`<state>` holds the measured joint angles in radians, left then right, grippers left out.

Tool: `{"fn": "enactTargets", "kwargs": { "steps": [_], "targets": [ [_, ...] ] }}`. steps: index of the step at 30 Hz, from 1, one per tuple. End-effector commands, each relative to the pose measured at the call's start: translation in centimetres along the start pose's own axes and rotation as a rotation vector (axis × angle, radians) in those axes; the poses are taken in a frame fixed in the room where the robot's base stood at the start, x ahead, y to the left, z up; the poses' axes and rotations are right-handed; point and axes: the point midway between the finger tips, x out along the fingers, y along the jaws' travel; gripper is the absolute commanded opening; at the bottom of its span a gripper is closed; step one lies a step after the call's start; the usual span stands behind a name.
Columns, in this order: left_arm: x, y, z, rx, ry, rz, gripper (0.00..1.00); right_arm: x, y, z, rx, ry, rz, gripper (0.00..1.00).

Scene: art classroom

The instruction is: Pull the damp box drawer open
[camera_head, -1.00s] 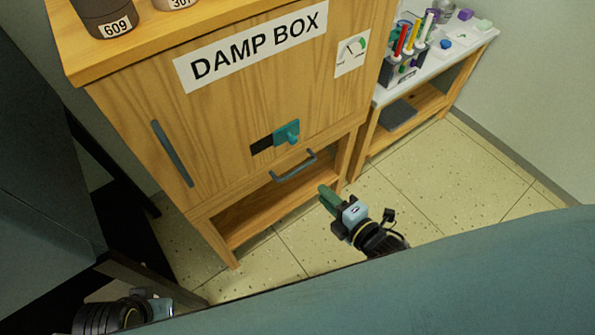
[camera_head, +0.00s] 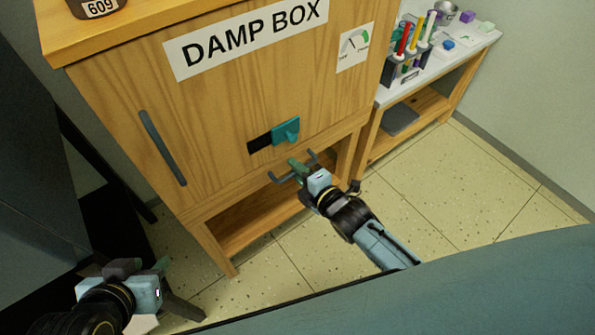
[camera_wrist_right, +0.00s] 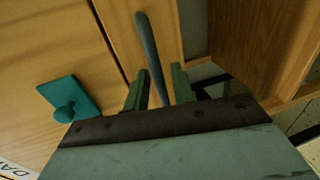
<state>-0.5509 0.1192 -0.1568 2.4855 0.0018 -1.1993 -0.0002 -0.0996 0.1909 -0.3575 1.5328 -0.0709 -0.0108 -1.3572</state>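The wooden damp box (camera_head: 230,95) stands ahead with a lettered label on its front. Its low drawer looks closed; the grey bar handle (camera_head: 283,178) on its front is partly covered by my right gripper (camera_head: 293,167). In the right wrist view the handle (camera_wrist_right: 150,50) runs between the two green fingers of my right gripper (camera_wrist_right: 160,88), with a gap on each side. The fingers are apart and not clamped on it. My left gripper (camera_head: 145,268) is low at the left, away from the box; its finger gap is unclear.
A teal latch (camera_head: 287,130) sits above the drawer handle and also shows in the right wrist view (camera_wrist_right: 68,100). A long vertical door handle (camera_head: 162,148) is at the left. A side table (camera_head: 470,45) with markers stands at the right. The floor (camera_head: 430,190) before it is clear.

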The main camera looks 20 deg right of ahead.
Motion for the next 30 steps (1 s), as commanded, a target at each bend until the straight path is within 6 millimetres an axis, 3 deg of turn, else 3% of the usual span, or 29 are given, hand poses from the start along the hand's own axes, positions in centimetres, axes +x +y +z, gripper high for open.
{"fn": "enactTargets", "kwargs": {
  "steps": [8,15,27,30],
  "targets": [
    [0.0,0.0,-0.2,0.001,0.01,0.001,0.36,0.1,0.0,0.0,0.001,0.0,0.0,0.25],
    [0.0,0.0,-0.2,0.001,0.009,0.001,0.36,0.1,0.0,0.0,0.001,0.0,0.0,0.0],
    [-0.1,0.0,0.0,0.0,-0.004,0.0,0.36,-0.1,0.0,-0.2,0.0,0.004,-0.001,0.0],
    [-0.3,-0.2,1.2,-0.002,-0.071,-0.005,0.36,-0.4,-0.1,-0.6,-0.001,0.014,-0.002,0.0]
  ]
}}
